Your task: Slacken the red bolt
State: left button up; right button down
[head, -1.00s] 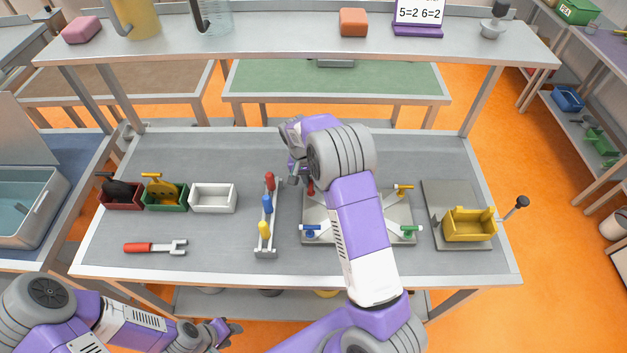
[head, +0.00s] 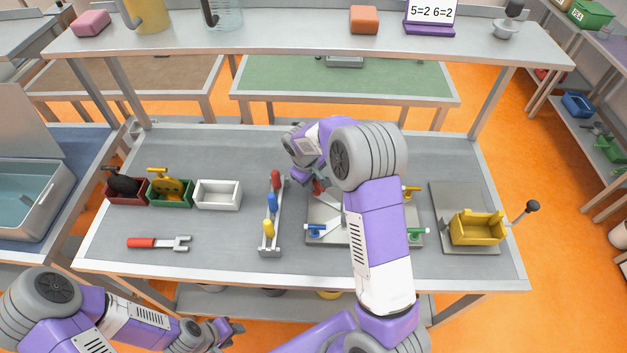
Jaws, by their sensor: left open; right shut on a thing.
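The red bolt (head: 319,187) is at the back left of a grey plate (head: 318,211) on the bench. My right gripper (head: 312,181) is at the red bolt, shut on it; the wrist above hides part of the contact. My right forearm hides the plate's middle. My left gripper (head: 232,329) is open and empty, in front of the bench's front edge.
A rack (head: 270,245) with red, blue and yellow handles stands left of the plate. Further left are a red-handled wrench (head: 160,243) and a white bin (head: 218,195). A yellow holder (head: 477,229) stands right. A shelf (head: 300,45) runs above the back.

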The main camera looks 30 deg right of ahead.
jog(key=n, duration=0.4)
jog(key=shift+s+a+t, duration=0.25)
jog(key=shift+a+t, duration=0.05)
jog(key=shift+t, duration=0.1)
jog(key=shift+s+a+n+y, duration=0.1)
jog(key=shift+n+y, duration=0.15)
jog(key=shift+n, duration=0.65)
jog(key=shift+s+a+n+y, duration=0.1)
jog(key=shift+n+y, duration=0.15)
jog(key=shift+n, duration=0.65)
jog(key=c, duration=1.2)
grip_release()
jog(key=shift+c, duration=0.2)
notch_tip(320, 180, up, 7)
jog(key=s+p, duration=0.1)
jog(key=shift+s+a+r, duration=0.15)
jog(key=shift+a+r, duration=0.05)
jog(key=shift+a, duration=0.2)
